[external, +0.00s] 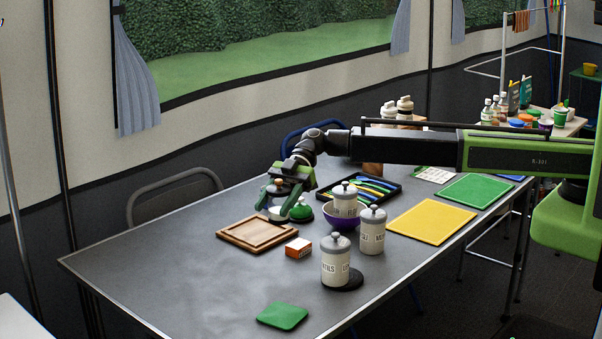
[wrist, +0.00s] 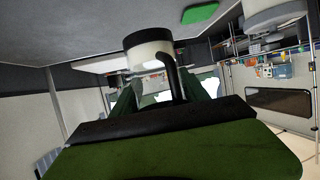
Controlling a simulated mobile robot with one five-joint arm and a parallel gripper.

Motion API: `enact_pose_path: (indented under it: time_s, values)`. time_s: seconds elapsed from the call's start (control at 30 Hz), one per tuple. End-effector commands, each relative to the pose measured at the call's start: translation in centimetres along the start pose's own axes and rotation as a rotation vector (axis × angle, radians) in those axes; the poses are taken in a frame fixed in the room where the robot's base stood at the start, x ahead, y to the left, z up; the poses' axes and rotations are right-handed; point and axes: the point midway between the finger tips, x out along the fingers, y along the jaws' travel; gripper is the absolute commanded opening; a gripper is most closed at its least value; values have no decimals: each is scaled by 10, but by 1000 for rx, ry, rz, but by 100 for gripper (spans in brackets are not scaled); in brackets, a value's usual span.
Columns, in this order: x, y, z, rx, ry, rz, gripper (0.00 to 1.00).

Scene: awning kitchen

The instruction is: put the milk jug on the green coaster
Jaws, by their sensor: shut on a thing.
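My gripper (external: 277,204) is over the back middle of the table, beside the wooden board. It is shut on the milk jug, a pale body (external: 276,213) mostly hidden by the green fingers in the external view. In the wrist view the jug (wrist: 147,48) shows a pale side, a dark end and a black handle between the fingers. I cannot tell whether the jug clears the table. The green coaster (external: 282,314) lies bare at the table's front edge, well to the front of my gripper; it also shows in the wrist view (wrist: 201,13).
Labelled canisters (external: 335,262) and a purple bowl (external: 340,217) stand to the right. The front left of the table is clear.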

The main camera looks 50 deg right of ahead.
Motion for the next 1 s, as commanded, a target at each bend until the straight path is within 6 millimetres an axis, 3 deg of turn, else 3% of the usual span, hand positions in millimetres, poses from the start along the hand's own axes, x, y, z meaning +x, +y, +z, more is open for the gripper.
enact_pose_path:
  time_s: [0.03,0.1,0.3,0.57,0.67,0.9,1.0]
  values:
    - [24,-15,-12,-13,1,-32,0]
    - [51,-34,-24,-28,1,-69,0]
    - [95,-73,-43,-54,1,-132,0]
    - [108,-81,-43,-58,0,-144,0]
    - [131,-85,-36,-59,1,-145,0]
    - [202,-100,-23,-59,1,-145,0]
    - [222,-104,-21,-58,0,-144,0]
